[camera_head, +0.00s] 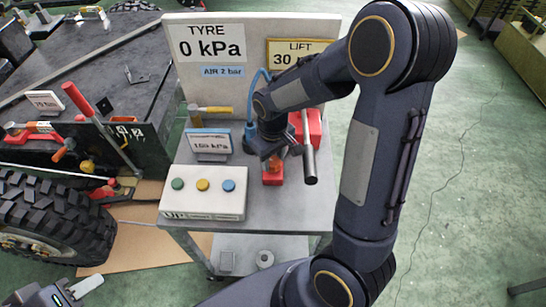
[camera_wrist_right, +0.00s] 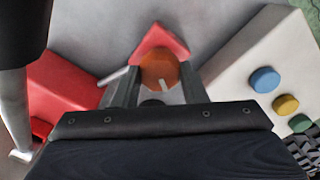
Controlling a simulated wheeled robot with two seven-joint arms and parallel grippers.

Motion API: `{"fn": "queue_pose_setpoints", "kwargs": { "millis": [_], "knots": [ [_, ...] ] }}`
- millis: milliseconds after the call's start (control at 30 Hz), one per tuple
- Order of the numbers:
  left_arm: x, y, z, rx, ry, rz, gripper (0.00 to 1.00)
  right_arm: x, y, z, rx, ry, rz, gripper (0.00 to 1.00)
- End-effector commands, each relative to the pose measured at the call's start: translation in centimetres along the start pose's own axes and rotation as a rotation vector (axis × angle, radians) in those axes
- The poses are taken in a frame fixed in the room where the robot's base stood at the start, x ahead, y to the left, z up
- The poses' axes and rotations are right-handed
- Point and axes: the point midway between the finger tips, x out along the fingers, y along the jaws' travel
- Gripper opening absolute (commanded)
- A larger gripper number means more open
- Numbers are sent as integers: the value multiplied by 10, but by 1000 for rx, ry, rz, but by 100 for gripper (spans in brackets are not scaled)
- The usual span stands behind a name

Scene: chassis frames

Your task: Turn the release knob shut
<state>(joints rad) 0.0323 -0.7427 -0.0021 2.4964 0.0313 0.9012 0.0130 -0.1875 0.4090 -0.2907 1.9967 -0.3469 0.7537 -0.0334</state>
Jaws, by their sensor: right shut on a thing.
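The release knob (camera_wrist_right: 159,70) is orange and round with a pale pointer line, on a red base with a pointed end (camera_wrist_right: 163,38). In the right wrist view the pointer line slants toward the lower part of the picture. My right gripper (camera_wrist_right: 158,82) is shut on the knob, one finger on each side. In the head view the gripper (camera_head: 275,153) comes down from above and hides most of the knob; the red base (camera_head: 272,179) shows below it. My left gripper (camera_head: 76,292) is at the bottom left, away from the bench; its finger gap is unclear.
A button box (camera_head: 203,192) with green, yellow and blue buttons stands left of the knob. A metal lever (camera_head: 309,163) and a red block (camera_head: 313,125) stand to its right. Behind is a board reading TYRE 0 kPa (camera_head: 211,42).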

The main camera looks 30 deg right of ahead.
Motion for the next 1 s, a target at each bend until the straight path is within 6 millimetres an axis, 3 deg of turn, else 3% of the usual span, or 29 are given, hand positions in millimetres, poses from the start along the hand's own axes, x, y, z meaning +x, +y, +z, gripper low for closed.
{"fn": "queue_pose_setpoints", "kwargs": {
  "millis": [267, 1000],
  "knots": [
    [3, -1, 1, 0, 0, 0, 36, 0, 0, 0, 150, 1, 0, 16],
    [1, 0, 1, 0, 0, 0, 36, -2, 0, -1, 812, 2, 0, 16]
  ]
}}
